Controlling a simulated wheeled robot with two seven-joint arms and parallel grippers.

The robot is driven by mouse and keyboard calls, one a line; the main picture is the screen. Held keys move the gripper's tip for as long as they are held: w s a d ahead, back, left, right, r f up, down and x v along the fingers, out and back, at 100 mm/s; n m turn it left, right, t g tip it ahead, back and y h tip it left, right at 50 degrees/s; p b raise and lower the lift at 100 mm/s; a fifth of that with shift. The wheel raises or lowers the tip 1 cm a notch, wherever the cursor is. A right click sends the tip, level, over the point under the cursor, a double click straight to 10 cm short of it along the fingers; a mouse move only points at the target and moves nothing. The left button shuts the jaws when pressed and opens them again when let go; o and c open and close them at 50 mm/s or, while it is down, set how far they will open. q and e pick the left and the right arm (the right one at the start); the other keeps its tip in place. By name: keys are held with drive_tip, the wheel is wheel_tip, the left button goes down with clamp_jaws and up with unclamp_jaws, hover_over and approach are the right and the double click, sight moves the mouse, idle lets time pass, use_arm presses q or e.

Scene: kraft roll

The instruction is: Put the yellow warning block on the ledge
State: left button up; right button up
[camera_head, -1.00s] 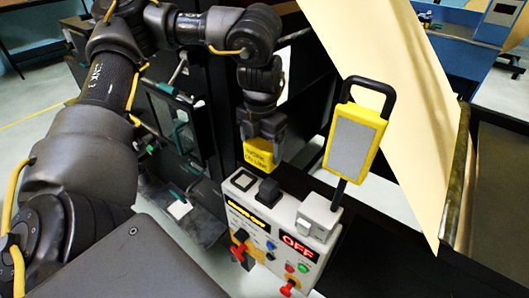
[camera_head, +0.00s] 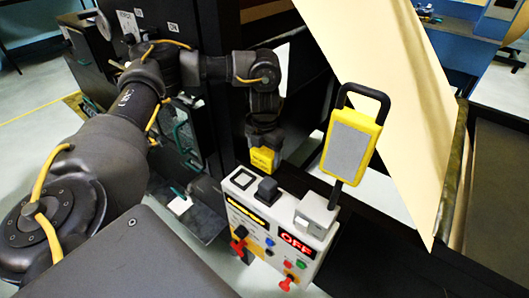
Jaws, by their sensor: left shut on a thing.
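The yellow warning block (camera_head: 263,160) is held in my left gripper (camera_head: 265,146), which points down with its jaws shut on it. The block is just behind the top of the grey control box, near its back edge. I cannot tell whether it touches anything below. My right gripper is not in view.
A yellow-framed grey panel (camera_head: 350,145) with a black handle stands up on the right of the box. The box front has red switches, buttons and an OFF display (camera_head: 297,244). A large kraft paper sheet (camera_head: 385,90) slopes down behind on the right.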

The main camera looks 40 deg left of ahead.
sight(264, 151)
use_arm(q)
drive_tip(key=shift+f, duration=0.15)
drive_tip(key=shift+f, duration=0.15)
drive_tip(key=o, duration=1.1)
wheel_tip(264, 151, up, 12)
drive_tip(key=shift+r+b, duration=0.2)
drive_tip(key=shift+b, duration=0.25)
drive_tip(key=shift+s+f, duration=0.1)
